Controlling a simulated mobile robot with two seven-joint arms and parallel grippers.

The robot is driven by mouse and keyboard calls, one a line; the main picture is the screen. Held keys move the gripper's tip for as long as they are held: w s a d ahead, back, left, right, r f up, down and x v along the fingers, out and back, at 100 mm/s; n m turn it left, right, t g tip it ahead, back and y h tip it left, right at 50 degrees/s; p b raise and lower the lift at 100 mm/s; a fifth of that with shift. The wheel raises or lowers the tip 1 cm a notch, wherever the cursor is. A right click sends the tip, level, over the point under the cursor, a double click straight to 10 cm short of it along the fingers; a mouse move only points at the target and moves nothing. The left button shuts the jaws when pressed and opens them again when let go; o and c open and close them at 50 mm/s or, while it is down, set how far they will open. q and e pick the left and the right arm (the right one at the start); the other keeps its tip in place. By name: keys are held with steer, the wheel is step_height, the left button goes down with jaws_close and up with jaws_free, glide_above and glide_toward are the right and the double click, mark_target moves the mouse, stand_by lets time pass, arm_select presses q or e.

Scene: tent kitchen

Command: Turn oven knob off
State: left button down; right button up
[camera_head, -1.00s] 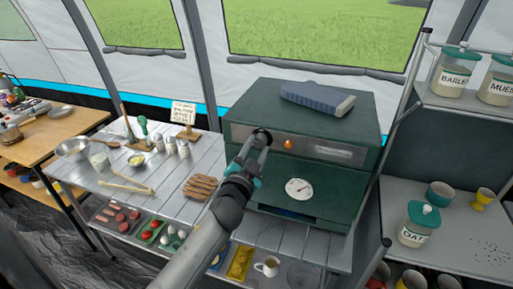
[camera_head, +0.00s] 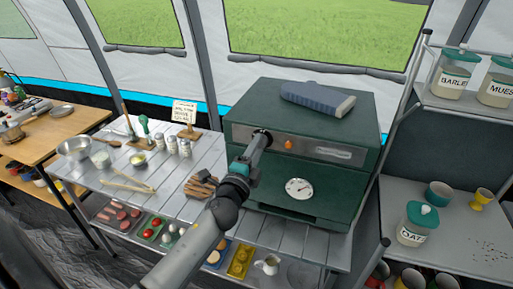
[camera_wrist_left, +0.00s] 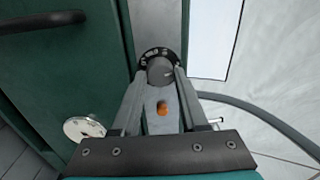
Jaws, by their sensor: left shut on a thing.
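The dark green oven (camera_head: 330,185) stands on the slatted table, with an orange light (camera_head: 288,144) and a white round dial (camera_head: 298,188) on its front. My left gripper (camera_head: 263,137) reaches the upper left of the oven's front panel. In the left wrist view its two fingers (camera_wrist_left: 161,76) are shut on the round grey oven knob (camera_wrist_left: 160,70), one finger on each side. A dark ring with pale markings surrounds the knob. The orange light shows between the fingers (camera_wrist_left: 162,107). In the head view the gripper mostly hides the knob. My right gripper is not in view.
A blue-grey folded cloth-like item (camera_head: 317,99) lies on the oven top. A metal shelf rack (camera_head: 455,240) with jars is close on the right.

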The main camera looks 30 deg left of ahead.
arm_select(q)
steer(key=shift+m, duration=1.3)
steer(key=shift+c, duration=2.2)
jaws_free()
steer(key=shift+s, duration=0.1)
steer(key=r+b+v, duration=0.1)
steer(key=b+v, duration=0.1)
steer(key=v, duration=1.3)
steer(key=shift+f, duration=0.4)
steer(key=shift+a, duration=0.1)
